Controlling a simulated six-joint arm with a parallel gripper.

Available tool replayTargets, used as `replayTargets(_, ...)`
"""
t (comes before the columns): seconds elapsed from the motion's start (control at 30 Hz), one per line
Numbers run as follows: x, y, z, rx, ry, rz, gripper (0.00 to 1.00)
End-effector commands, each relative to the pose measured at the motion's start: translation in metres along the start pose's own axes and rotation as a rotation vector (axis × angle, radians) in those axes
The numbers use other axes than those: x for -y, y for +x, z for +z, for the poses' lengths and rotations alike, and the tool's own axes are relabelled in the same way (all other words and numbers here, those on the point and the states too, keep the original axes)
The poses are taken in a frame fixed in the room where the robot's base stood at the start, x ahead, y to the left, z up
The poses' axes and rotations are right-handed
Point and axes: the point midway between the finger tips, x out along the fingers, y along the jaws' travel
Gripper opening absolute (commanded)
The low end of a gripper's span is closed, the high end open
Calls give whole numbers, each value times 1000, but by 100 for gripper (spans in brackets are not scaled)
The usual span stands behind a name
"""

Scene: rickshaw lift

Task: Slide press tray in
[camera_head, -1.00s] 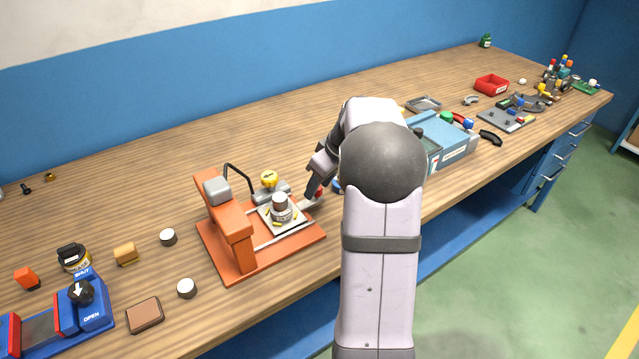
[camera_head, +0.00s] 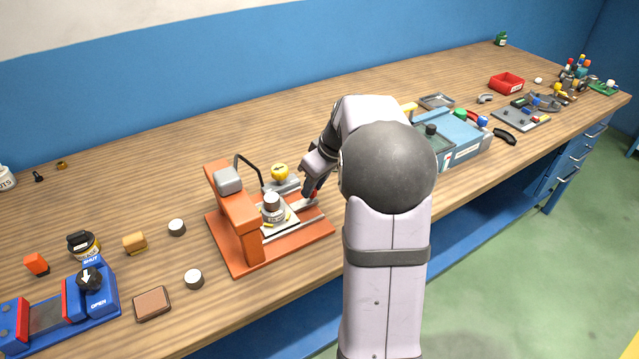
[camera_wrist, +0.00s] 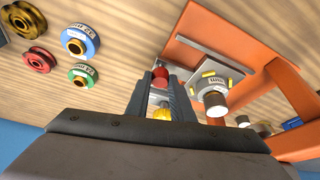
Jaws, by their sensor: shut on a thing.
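The orange press (camera_head: 238,225) stands near the front of the bench, with a grey head on its arm. Its press tray (camera_head: 290,219) is a light metal plate between rails on the orange base, partly under the head. A metal cylinder part (camera_head: 272,207) stands upright on the tray between yellow tabs. My gripper (camera_head: 311,192) is at the tray's right end, pointing down. In the wrist view my gripper (camera_wrist: 162,82) is shut on the red knob (camera_wrist: 160,73). The tray (camera_wrist: 202,67) also shows there beside the fingers. My fingers partly hide the knob.
A yellow-topped gauge (camera_head: 280,172) and a black bent lever stand behind the tray. A blue box (camera_head: 457,140) stands right of my arm. A blue switch fixture (camera_head: 90,290) and small loose parts lie left of the press. Several ringed discs (camera_wrist: 83,75) show in the wrist view.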

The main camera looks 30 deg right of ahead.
Motion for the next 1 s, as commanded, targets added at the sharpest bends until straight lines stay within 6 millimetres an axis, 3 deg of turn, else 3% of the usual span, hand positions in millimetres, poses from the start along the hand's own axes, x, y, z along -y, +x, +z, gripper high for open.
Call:
replayTargets(0.07, -1, 0, 0, 0, -1, 1, 0)
replayTargets(0.1, -1, 0, 0, 0, -1, 1, 23)
replayTargets(0.17, -1, 0, 0, 0, 0, 1, 38)
replayTargets(0.2, -1, 0, 0, 0, 0, 1, 40)
replayTargets(0.57, -1, -4, 0, -2, 0, 2, 40)
replayTargets(1.0, -2, -57, 0, -2, 0, 3, 40)
